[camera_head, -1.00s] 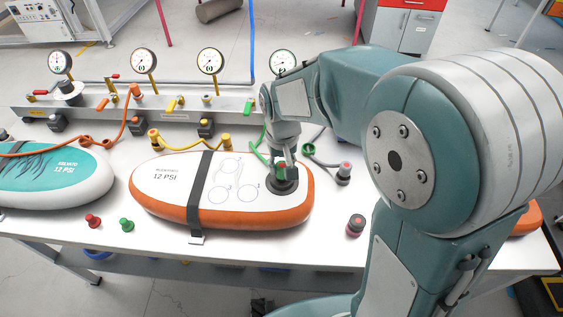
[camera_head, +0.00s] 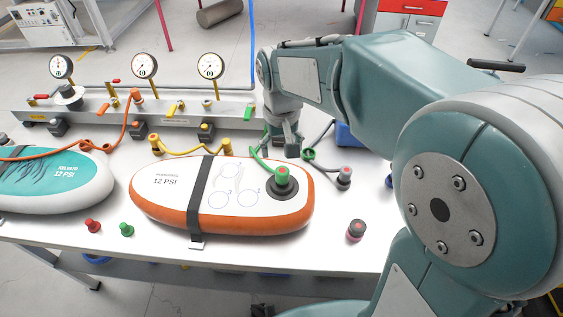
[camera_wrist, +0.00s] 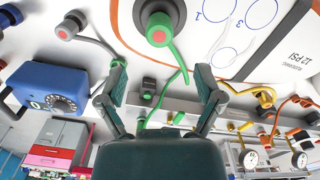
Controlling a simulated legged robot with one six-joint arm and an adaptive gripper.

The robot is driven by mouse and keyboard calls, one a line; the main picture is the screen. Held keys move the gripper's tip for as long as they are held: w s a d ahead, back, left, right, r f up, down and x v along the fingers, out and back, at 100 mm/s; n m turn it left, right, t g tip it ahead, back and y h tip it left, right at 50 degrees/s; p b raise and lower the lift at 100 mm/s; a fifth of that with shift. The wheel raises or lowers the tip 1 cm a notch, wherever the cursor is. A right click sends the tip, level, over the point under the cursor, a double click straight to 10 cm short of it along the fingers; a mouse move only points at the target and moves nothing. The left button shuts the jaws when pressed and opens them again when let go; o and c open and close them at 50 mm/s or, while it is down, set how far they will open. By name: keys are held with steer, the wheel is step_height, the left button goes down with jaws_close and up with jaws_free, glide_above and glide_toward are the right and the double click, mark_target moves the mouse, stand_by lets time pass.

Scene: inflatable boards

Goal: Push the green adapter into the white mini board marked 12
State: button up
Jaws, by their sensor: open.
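The white mini board (camera_head: 170,190) with orange sides and the print "12 PSI" lies on the table under a dark strap. The green adapter (camera_head: 282,169) stands upright in the black round valve at the board's right end, its green hose running back from it. In the wrist view the green adapter (camera_wrist: 160,30) sits in the black valve, at the top of the picture. How deep it is seated I cannot tell. My gripper (camera_head: 286,152) is behind and above the adapter, apart from it. In the wrist view my gripper (camera_wrist: 163,82) has its fingers spread with nothing held between them.
A teal board (camera_head: 60,185) lies at left. A manifold rail (camera_head: 185,110) with gauges and hoses runs along the back. A grey adapter with a red tip (camera_head: 344,172) and a dark one (camera_head: 356,227) stand right of the board. Red (camera_head: 93,225) and green (camera_head: 127,229) plugs stand in front.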

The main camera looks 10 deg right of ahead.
mark_target(282, 170)
step_height(282, 170, up, 4)
steer(key=shift+r, duration=0.15)
stand_by(0.6)
steer(key=s+d+r+m+t, duration=0.1)
steer(key=s+d+t, duration=0.4)
steer(key=s+d, duration=0.4)
steer(key=s, duration=0.7)
steer(key=shift+r+t, duration=0.2)
steer(key=shift+t, duration=0.1)
